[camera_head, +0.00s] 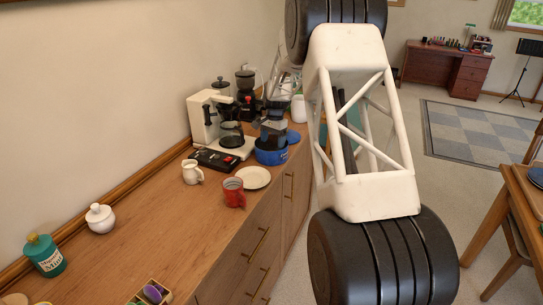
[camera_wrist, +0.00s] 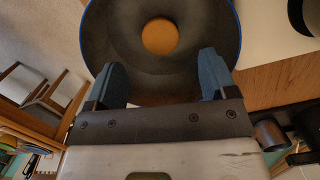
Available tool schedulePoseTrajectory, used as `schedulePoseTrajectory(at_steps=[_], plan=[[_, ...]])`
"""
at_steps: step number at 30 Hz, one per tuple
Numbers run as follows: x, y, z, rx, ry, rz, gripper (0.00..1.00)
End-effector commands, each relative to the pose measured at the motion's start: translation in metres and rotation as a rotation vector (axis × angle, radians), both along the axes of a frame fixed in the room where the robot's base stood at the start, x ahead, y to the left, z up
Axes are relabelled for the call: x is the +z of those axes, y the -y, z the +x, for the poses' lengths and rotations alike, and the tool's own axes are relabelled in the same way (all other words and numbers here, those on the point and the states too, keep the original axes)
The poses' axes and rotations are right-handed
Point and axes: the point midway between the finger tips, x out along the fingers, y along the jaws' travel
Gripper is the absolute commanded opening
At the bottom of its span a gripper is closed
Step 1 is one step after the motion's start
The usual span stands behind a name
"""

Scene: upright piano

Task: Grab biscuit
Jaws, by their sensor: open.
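The biscuit (camera_wrist: 160,36) is a round, orange-brown disc at the bottom of a round container in the wrist view. The container (camera_wrist: 108,32) has a dark grey inside and a blue rim. In the head view it is the blue tin (camera_head: 270,156) on the wooden counter. My gripper (camera_wrist: 162,78) is open, with its two blue-grey fingers apart over the near part of the container. The biscuit lies beyond the fingertips, between their lines, and nothing is held. In the head view the gripper (camera_head: 273,133) shows dark above the tin, and the biscuit is hidden.
A blue lid (camera_head: 293,137) lies behind the tin. The counter's front left (camera_head: 110,262) has free room.

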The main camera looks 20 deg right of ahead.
Motion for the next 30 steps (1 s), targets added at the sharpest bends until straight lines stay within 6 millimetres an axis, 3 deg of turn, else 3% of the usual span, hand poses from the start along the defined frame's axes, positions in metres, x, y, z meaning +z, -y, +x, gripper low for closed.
schedulePoseTrajectory(at_steps=[5,18,30], plan=[[-0.005,-0.001,0.0,0.0,-0.001,0.0,0.78],[-0.047,-0.005,-0.002,0.0,-0.001,0.001,0.78],[-0.052,-0.005,-0.003,0.0,0.0,0.0,0.78]])
